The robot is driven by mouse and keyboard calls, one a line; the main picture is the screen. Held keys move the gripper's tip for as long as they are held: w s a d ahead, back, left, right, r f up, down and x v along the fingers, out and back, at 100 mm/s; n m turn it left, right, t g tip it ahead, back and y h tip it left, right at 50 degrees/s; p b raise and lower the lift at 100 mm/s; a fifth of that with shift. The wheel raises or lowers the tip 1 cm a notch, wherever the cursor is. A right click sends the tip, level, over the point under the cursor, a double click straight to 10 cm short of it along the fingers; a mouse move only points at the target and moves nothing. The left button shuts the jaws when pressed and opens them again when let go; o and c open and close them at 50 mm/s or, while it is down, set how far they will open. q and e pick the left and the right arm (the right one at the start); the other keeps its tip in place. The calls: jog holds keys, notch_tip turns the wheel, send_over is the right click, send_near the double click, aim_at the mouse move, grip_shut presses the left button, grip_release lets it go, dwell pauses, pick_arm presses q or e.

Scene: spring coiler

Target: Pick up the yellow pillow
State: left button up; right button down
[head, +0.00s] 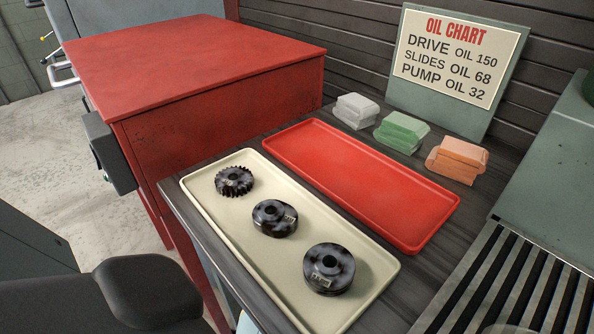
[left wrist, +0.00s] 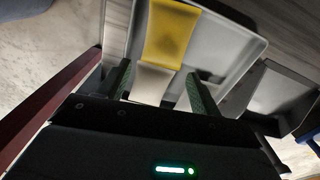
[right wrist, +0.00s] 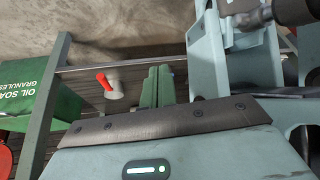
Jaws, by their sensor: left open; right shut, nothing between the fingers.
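The yellow pillow (left wrist: 170,30) lies in a pale grey tray (left wrist: 235,58) at the top of the left wrist view. A whitish pillow-like piece (left wrist: 152,83) lies just below it in the picture. My left gripper (left wrist: 158,70) is open, with one finger on each side of the whitish piece and the yellow pillow beyond the fingertips. I cannot tell the height of the fingers above them. My right gripper (right wrist: 158,70) is shut and empty, with its two green fingers together. The head view shows neither gripper nor the yellow pillow.
In the head view, a cream tray (head: 223,222) holds three dark gears beside an empty red tray (head: 365,185). Grey, green and orange blocks stand behind, near an oil chart (head: 455,55). A red cabinet (head: 190,70) stands left. A grey bin (left wrist: 280,90) adjoins the pale tray.

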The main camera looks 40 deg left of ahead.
pick_arm(q)
jog(key=shift+w, duration=0.1)
jog(key=shift+w+f+b, duration=0.1)
jog(key=shift+f+b, duration=0.5)
jog(key=shift+f, duration=0.05)
jog(key=f+b, duration=0.1)
jog(key=f, duration=0.1)
jog(key=f+b, duration=0.2)
jog(key=shift+w+d, duration=0.1)
jog(key=shift+w, duration=0.1)
jog(key=shift+r, duration=0.15)
pick_arm(e)
jog(key=shift+g, duration=0.3)
jog(key=f, duration=0.5)
jog(key=shift+s, duration=0.25)
pick_arm(q)
jog(key=shift+c, duration=0.2)
jog(key=c, duration=0.7)
pick_arm(e)
jog(key=shift+s+r, duration=0.1)
jog(key=shift+r, duration=0.05)
